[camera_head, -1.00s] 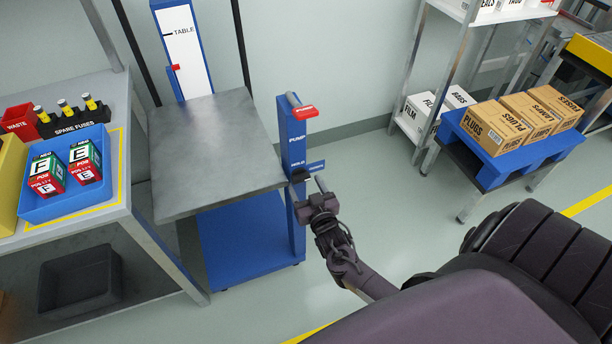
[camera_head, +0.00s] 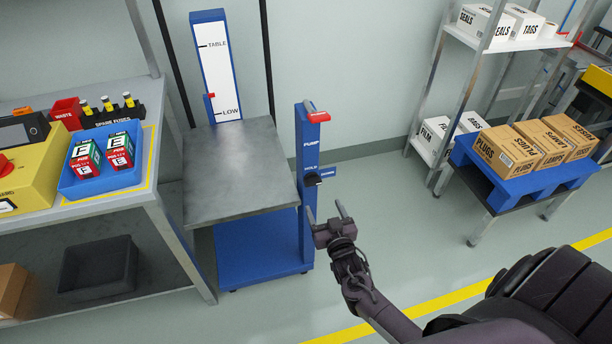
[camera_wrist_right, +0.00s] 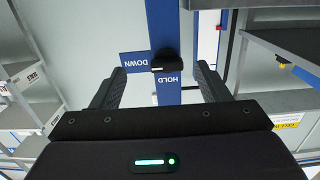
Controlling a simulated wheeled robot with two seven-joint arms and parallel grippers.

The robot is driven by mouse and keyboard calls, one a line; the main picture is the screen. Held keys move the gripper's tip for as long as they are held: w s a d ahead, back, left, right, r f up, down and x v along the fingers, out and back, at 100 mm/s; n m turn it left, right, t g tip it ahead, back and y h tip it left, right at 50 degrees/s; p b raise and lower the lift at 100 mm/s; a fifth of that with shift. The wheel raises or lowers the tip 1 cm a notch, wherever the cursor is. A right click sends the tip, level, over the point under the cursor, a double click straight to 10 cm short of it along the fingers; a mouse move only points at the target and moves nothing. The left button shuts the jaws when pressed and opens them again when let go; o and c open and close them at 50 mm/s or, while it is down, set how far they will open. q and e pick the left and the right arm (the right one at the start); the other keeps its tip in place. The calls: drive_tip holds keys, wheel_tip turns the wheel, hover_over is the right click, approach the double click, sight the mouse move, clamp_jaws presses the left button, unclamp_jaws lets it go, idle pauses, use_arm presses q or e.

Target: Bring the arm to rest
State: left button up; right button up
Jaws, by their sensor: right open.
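My right gripper (camera_head: 325,214) is open and empty in the head view, just right of and in front of the blue lift post. In the right wrist view the two fingers (camera_wrist_right: 158,88) stand apart, with the post's black lever knob (camera_wrist_right: 165,62) in view beyond them. The knob (camera_head: 312,180) sits by the HOLD label, beside the blue DOWN tab (camera_head: 328,172). The fingers look apart from the knob. The lift's grey platform (camera_head: 240,175) is empty. Its red pointer (camera_head: 210,108) is near the LOW mark. My left gripper is not in view.
A workbench at left holds a blue tray (camera_head: 72,187) with two fuse boxes and a yellow unit (camera_head: 30,175). A blue pallet stand (camera_head: 510,188) with cartons stands at right, beside a white shelf (camera_head: 500,42). Floor between lift and stand is clear.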

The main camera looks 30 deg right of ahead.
drive_tip(key=s+a+f+n+g+y+p, duration=0.1)
drive_tip(key=s+a+f+g, duration=0.25)
drive_tip(key=s+f, duration=0.6)
drive_tip(key=s+a+f+n+g+y+p, duration=0.2)
drive_tip(key=s+f+g, duration=0.4)
drive_tip(key=f, duration=0.6)
use_arm(q)
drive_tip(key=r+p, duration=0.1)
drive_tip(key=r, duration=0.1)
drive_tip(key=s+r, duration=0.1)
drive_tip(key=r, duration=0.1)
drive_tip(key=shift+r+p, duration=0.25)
drive_tip(key=shift+p, duration=0.1)
use_arm(e)
drive_tip(key=s+a+f+g, duration=0.1)
drive_tip(key=s+f+g, duration=0.1)
drive_tip(key=s, duration=0.7)
drive_tip(key=s+a+f+n+g, duration=0.1)
drive_tip(key=s+f+g, duration=0.1)
drive_tip(key=s+f, duration=0.3)
drive_tip(key=s+a+f+n+g+y, duration=0.1)
drive_tip(key=s+a+f+g, duration=0.1)
drive_tip(key=s, duration=1.1)
drive_tip(key=shift+f, duration=0.65)
drive_tip(key=shift+g, duration=0.25)
